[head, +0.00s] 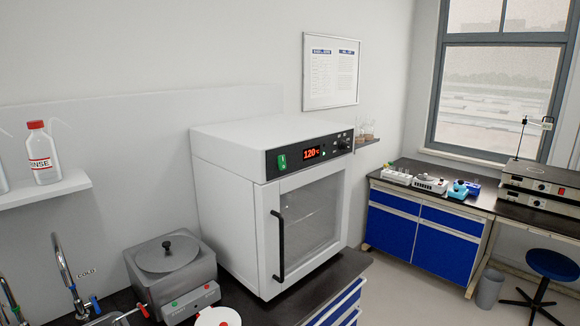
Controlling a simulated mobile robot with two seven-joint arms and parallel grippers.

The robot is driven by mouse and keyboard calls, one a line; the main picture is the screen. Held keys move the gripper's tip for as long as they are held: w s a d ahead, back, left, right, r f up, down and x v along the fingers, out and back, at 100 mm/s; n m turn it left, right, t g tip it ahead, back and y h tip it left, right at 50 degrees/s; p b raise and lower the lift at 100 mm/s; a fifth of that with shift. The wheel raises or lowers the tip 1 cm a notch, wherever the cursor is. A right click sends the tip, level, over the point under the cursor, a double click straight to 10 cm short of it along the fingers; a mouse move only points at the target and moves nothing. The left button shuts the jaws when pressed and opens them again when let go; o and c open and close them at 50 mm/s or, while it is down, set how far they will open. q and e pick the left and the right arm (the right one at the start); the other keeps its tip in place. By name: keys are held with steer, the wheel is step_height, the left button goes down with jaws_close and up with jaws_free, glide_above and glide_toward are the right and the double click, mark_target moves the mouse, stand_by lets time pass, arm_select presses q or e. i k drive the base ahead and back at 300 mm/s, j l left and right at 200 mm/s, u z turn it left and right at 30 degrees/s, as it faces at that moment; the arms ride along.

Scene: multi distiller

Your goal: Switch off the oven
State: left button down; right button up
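The oven (228,190) is a large white box on the dark counter in the middle of the head view. Its glass door (308,222) is shut and has a long black vertical handle (280,246). The black control panel (335,147) runs along the top front. Its red display (311,153) is lit and reads 120 °C. A green rocker switch (282,161) sits at the panel's left end. Small knobs (345,137) sit at its right end. Neither of my grippers shows in the head view.
A grey lidded bath (172,270) stands left of the oven, near taps (65,265) at the lower left. A shelf (45,190) holds a rinse bottle (41,155). Open floor (405,290) lies right of the counter, before blue cabinets (420,228) and a stool (551,265).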

mark_target(282, 160)
steer(key=i+l, duration=0.2)
steer(key=l, duration=0.15)
steer(key=i+l+u, duration=0.1)
steer(key=l, duration=0.2)
steer(key=i+l, duration=0.35)
steer(key=l, duration=0.25)
steer(key=i+l, duration=0.1)
steer(key=l, duration=0.25)
steer(key=i+l+u, duration=0.1)
steer(key=l, duration=0.25)
